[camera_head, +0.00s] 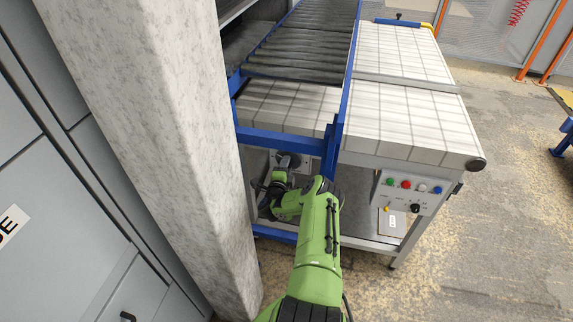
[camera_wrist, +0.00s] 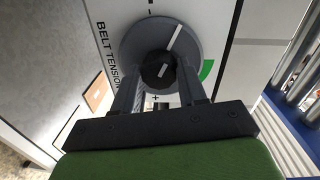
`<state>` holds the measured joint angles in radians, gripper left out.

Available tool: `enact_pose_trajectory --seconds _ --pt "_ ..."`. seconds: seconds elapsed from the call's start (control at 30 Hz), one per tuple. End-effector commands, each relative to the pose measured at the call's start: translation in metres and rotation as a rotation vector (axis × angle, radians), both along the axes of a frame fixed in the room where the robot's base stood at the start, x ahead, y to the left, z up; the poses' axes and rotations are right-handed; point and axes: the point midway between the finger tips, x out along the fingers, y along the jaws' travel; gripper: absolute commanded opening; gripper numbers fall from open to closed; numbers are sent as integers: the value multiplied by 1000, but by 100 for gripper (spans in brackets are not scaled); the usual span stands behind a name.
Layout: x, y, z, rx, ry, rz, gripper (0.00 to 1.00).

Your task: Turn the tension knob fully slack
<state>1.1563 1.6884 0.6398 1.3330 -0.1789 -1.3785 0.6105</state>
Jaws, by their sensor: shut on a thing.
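The tension knob (camera_wrist: 158,53) is a round grey dial with a darker hub, on a white panel in the wrist view. The panel reads "BELT TENSION", with a minus mark above the dial and a plus mark below it. A green arc (camera_wrist: 207,70) lies at the dial's right edge. The dial's white pointer line slants up and to the right, between the minus mark and the green arc. My gripper (camera_wrist: 158,78) is shut on the knob's hub, one finger on each side. In the head view my gripper is low under the conveyor frame, and details there are too small to tell.
A thick concrete pillar (camera_head: 185,130) stands close left of my arm. A blue frame post (camera_head: 333,145) and the conveyor (camera_head: 410,125) are above and right of it. A control panel (camera_head: 410,192) with coloured buttons is to the right. Open floor lies further right.

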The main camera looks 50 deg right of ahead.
Motion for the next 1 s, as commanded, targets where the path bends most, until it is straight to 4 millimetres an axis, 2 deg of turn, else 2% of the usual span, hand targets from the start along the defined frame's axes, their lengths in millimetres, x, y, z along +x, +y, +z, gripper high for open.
enact_pose_trajectory --seconds 0.5,1.0 --pt "2 3 -1 -173 416 5 11" --pt "2 3 -3 -249 596 7 11"
